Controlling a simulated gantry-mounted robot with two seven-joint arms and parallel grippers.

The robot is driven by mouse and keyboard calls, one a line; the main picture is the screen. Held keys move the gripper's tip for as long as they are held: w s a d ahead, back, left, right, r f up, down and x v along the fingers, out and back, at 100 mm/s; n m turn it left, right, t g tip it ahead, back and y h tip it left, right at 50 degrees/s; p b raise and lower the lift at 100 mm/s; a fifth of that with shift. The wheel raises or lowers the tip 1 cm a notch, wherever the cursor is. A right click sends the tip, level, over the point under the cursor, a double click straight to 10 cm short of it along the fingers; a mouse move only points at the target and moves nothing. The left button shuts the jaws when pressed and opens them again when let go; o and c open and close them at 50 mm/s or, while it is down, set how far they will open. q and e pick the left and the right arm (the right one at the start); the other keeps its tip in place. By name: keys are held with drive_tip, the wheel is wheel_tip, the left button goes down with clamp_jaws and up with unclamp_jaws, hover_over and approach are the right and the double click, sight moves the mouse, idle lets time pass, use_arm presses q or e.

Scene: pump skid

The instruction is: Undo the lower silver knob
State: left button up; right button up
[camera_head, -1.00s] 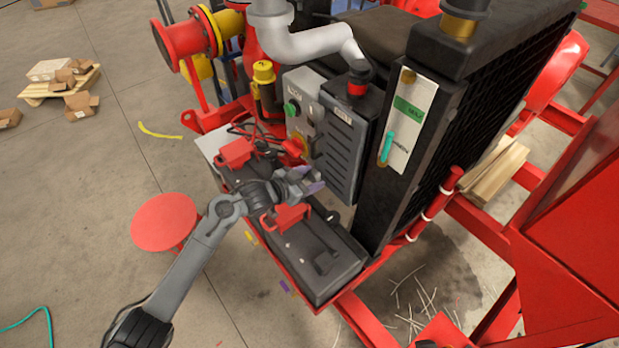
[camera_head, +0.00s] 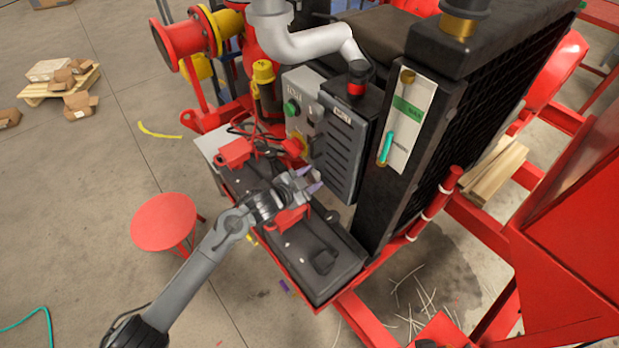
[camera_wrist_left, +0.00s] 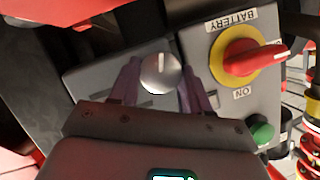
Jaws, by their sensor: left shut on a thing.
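The silver knob (camera_wrist_left: 161,73) is round with a pale line on its face. It sits on a dark grey panel, left of the battery switch in the left wrist view. My left gripper (camera_wrist_left: 162,88) has its two purple fingers on either side of this knob and is shut on it. In the head view my left gripper (camera_head: 306,182) is at the low part of the control box (camera_head: 298,82), below the battery switch, and hides the knob there. My right gripper is not in view.
The red-and-yellow battery switch (camera_wrist_left: 242,59) and a green button (camera_wrist_left: 262,132) are close beside the fingers. A black battery (camera_head: 318,258) with red terminal covers lies under my gripper. The black louvred box (camera_head: 342,140) stands just right. A red round stool (camera_head: 163,221) is at left.

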use_arm(q)
drive_tip(key=shift+f+m+t+y+b, duration=0.1)
drive_tip(key=shift+m+t+y+b, duration=0.4)
drive_tip(key=shift+m, duration=0.6)
drive_tip(key=o, duration=1.1)
drive_tip(key=shift+c, duration=0.2)
drive_tip(key=shift+s, duration=0.1)
drive_tip(key=shift+s+a+r, duration=0.25)
drive_tip(key=shift+s, duration=0.2)
drive_tip(key=v, duration=0.3)
drive_tip(key=p+v, duration=0.1)
drive_tip(key=v, duration=0.2)
drive_tip(key=p+v, duration=0.1)
drive_tip(key=v, duration=0.2)
drive_tip(key=shift+s+a+f, duration=0.15)
drive_tip(key=shift+s+a, duration=0.1)
drive_tip(key=shift+s, duration=0.05)
